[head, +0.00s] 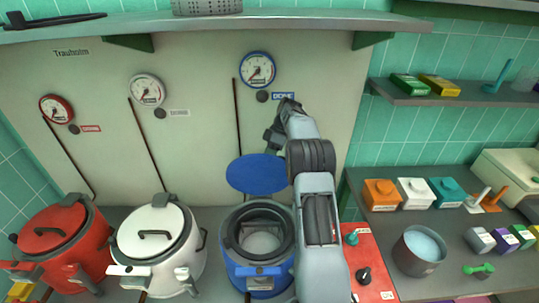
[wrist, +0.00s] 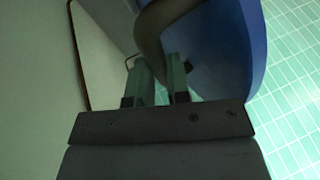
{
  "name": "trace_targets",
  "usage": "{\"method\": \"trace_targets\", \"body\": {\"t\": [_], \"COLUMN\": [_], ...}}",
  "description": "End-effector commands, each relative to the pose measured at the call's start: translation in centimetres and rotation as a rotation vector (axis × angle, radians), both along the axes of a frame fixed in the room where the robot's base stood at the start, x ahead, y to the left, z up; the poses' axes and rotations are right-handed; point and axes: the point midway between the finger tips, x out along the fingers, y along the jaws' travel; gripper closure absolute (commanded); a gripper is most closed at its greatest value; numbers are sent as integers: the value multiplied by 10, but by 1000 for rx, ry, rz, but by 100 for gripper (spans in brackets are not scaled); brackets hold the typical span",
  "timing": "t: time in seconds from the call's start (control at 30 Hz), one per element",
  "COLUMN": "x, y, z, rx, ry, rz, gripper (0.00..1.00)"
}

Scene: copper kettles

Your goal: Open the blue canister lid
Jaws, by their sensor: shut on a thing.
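The blue canister (head: 247,273) stands at the right of a row of three, with its dark-rimmed mouth open and a pale inside showing. Its blue lid (head: 257,174) is up above and behind the mouth, tilted, with a flat face towards the head camera; I cannot tell whether a hinge joins it to the canister. My gripper (head: 274,132) is at the lid's upper right side. In the wrist view, my gripper (wrist: 160,82) is shut on the dark curved lid handle (wrist: 150,38), with the blue lid (wrist: 232,50) just right of it. The handle is hidden in the head view.
A white canister (head: 150,272) and a red canister (head: 62,240), both lidded, stand to the left. A red panel with knobs (head: 372,262) and a grey pot (head: 416,262) are to the right. Gauges hang on the wall panel; a shelf (head: 450,97) juts out at right.

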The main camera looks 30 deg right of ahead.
Motion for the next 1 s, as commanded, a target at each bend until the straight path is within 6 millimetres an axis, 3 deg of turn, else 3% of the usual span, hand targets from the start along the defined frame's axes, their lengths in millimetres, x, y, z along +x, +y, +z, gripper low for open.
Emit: {"method": "trace_targets", "body": {"t": [0.03, 0.2, 0.23, 0.5, 1.0], "x": [-2, -2, -2, -2, 0], "y": [0, 0, 0, 0, -5], "z": [-11, -11, -11, -7, 1], "rx": [-1, -1, -1, 2, 2], "ry": [18, 18, 18, 13, 8], "rz": [0, 1, 1, 0, -3], "gripper": [100, 100, 81, 58, 58]}}
